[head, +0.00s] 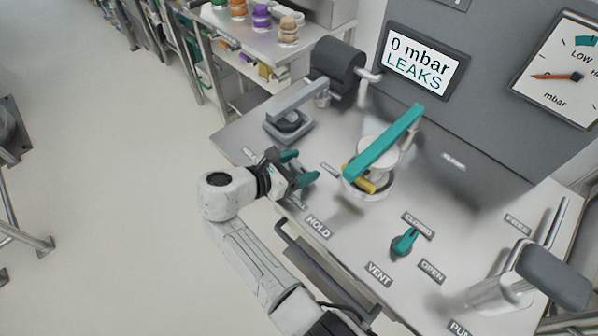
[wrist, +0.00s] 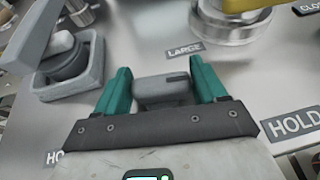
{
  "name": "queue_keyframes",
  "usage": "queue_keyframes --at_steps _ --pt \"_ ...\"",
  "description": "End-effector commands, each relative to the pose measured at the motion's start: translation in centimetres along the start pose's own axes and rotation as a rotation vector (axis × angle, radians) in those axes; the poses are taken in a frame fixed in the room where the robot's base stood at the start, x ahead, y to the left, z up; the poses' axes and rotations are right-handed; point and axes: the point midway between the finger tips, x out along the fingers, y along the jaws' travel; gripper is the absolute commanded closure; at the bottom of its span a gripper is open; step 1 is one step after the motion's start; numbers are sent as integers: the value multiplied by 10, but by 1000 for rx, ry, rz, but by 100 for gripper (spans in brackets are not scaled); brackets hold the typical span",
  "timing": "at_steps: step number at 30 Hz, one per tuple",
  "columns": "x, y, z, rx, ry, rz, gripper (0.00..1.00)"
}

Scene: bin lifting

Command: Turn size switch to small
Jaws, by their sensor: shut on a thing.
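The size switch is a grey knob (wrist: 163,92) in the wrist view, just below the LARGE label (wrist: 184,50). A dark mark shows at its right end, on the side of that label. My gripper (wrist: 160,78) has one green finger on each side of the knob and is shut on it. In the head view my gripper (head: 298,168) is low over the panel's front left, and its fingers hide the knob.
A grey lever in a square base (head: 289,124) stands close behind my gripper. A round chamber with a green bar (head: 385,145) and yellow piece stands to the right. A green valve handle (head: 404,243) sits nearer the front. The screen (head: 420,62) reads 0 mbar LEAKS.

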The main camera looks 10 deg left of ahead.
Motion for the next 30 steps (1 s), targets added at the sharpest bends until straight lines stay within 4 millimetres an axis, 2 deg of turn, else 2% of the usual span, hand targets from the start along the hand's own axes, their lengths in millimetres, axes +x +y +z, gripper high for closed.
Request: queue_keyframes --at_steps 1,12,30 --pt "2 3 -6 20 0 -40 60" --pt "2 2 -7 128 1 -303 60" --pt "7 0 -1 249 -2 -573 60"
